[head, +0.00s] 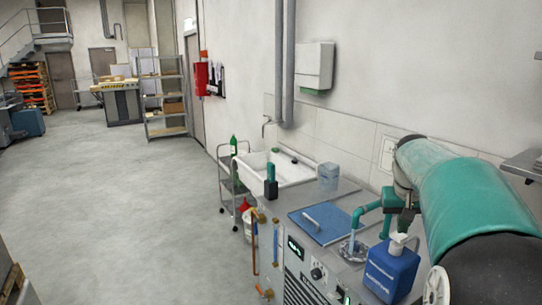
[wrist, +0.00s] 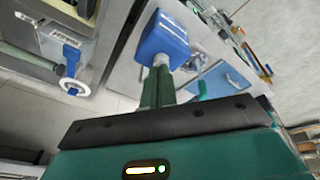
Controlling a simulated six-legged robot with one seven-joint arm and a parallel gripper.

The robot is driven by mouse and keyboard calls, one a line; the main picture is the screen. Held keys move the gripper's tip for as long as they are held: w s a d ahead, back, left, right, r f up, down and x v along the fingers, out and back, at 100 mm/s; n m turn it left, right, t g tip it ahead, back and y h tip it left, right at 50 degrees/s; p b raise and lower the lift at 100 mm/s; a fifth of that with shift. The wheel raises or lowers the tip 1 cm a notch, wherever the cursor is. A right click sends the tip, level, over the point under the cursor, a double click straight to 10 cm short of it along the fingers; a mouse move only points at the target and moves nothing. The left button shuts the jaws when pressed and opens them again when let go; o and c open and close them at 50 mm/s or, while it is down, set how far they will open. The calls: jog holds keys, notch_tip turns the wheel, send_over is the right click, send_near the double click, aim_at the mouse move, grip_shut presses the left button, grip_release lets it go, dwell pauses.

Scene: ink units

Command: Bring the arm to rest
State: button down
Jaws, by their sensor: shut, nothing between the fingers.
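My gripper (wrist: 158,72) shows in the wrist view as two green fingers side by side, closed together with nothing between them. In the head view my teal arm reaches in from the right, its end over the machine top; its fingers are hard to make out there. A blue jug (head: 390,270) with a pale cap stands on the front right of the machine top. In the wrist view the blue jug (wrist: 163,38) lies just beyond the fingertips; I cannot tell how large the gap is.
A teal bent pipe (head: 367,212) stands by a clear vessel (head: 352,249) on the machine top. A white sink (head: 275,168) stands behind. The floor (head: 110,200) at left is wide and clear.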

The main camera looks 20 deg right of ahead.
jog(key=s+a+n+t, duration=0.2)
jog(key=a+n, duration=0.2)
jog(key=a, duration=1.9)
jog(key=s+a+f+n+t+y, duration=0.1)
jog(key=s+a+f, duration=0.1)
jog(key=s+a, duration=0.3)
jog(key=s+a+f+n+t+y, duration=0.1)
jog(key=s+a+f, duration=0.2)
jog(key=s+a, duration=0.2)
jog(key=a, duration=0.3)
jog(key=shift+f+n+y, duration=0.3)
jog(key=shift+y, duration=0.1)
jog(key=shift+s+d, duration=0.1)
